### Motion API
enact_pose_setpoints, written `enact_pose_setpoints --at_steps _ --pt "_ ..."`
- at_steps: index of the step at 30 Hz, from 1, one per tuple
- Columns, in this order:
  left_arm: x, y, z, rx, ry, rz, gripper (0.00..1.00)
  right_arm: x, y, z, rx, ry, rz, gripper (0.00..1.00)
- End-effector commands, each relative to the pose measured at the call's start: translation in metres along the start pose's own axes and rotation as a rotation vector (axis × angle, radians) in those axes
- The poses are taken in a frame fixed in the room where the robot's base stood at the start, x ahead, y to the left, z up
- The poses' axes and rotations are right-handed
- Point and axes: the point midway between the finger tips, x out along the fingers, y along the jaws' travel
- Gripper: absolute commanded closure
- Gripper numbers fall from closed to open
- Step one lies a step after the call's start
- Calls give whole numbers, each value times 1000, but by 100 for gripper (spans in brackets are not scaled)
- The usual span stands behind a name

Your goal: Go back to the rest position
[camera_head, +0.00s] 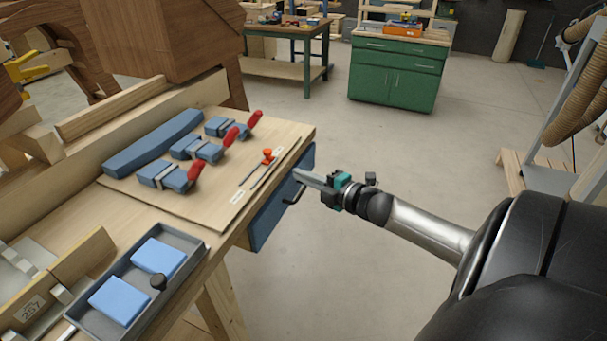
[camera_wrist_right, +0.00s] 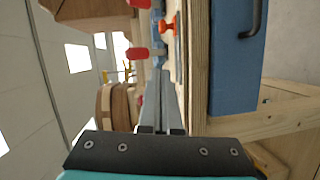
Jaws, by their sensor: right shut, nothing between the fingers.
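My right gripper (camera_head: 308,178) comes in from the right in the head view, its fingers pointing left toward the bench edge. It is shut and empty. In the right wrist view its closed fingers (camera_wrist_right: 161,105) point up the picture, with the bench edge just to their right. A blue drawer (camera_head: 278,205) with a dark handle (camera_head: 294,193) is at the bench side, close to the fingertips in the head view. In the wrist view the drawer (camera_wrist_right: 232,65) lies to the right of the fingers, and its handle (camera_wrist_right: 257,20) stands clear of them. My left gripper is not in view.
On the bench (camera_head: 221,252) are several blue clamps with red handles (camera_head: 204,150), an orange-handled screwdriver (camera_head: 268,155) and a grey tray (camera_head: 192,243) with blue blocks. A green cabinet (camera_head: 393,78) stands at the back. Open floor (camera_head: 400,150) lies right of the bench.

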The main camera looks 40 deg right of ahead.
Motion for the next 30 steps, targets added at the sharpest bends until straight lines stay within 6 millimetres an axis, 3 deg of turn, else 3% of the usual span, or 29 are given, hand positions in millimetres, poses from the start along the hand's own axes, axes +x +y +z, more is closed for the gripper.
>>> enact_pose_setpoints --at_steps 16,19,23,27,30 --pt "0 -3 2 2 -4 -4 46 0 0 0 1 -1 0 100" --pt "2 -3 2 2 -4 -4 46 -2 -13 4 25 -19 -15 100" --pt "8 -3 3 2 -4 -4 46 -12 -69 16 138 -102 -84 100" --pt "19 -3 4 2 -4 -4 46 -37 -169 26 333 -247 -209 100" --pt "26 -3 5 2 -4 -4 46 -63 -243 21 468 -353 -306 100"
